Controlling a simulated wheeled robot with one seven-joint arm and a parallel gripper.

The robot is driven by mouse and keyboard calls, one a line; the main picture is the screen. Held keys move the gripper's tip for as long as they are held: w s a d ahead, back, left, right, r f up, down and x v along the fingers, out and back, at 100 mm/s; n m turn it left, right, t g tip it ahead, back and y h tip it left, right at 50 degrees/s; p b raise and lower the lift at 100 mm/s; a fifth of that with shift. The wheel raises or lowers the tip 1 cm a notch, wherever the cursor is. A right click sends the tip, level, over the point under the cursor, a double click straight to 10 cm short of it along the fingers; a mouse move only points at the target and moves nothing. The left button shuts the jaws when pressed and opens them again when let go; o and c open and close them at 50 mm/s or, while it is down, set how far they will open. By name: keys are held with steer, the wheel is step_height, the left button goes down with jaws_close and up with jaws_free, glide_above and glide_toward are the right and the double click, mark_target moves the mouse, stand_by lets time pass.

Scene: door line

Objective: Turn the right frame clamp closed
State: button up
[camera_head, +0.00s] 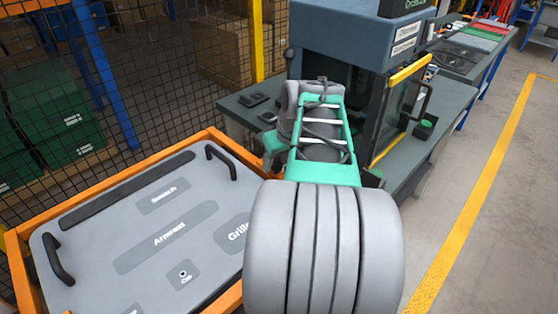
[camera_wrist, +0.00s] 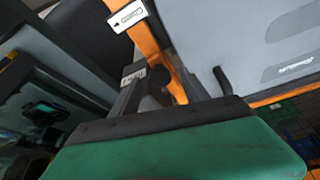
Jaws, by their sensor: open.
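My gripper (camera_wrist: 161,80) is open in the wrist view, pointing down at the orange frame (camera_wrist: 150,45) near the edge of the grey panel (camera_wrist: 230,40). A dark rounded knob (camera_wrist: 159,75), which looks like part of the frame clamp, lies between the two fingers. I cannot tell whether the fingers touch it, or how the clamp is turned. A white label with an arrow (camera_wrist: 127,15) is beside the frame, above the knob in the picture. In the head view my arm hides the clamp and the fingertips. The orange frame (camera_head: 35,262) and grey panel (camera_head: 130,200) show to its left.
Black handles (camera_head: 222,160) stand up from the panel. A dark machine (camera_head: 350,45) with a yellow-edged door stands on a bench (camera_head: 238,112) behind my arm. A wire fence (camera_head: 160,70) is at the back left. Open floor (camera_head: 500,210) lies to the right.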

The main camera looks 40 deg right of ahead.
steer(key=shift+c, duration=0.2)
jaws_close()
stand_by(0.4)
stand_by(0.8)
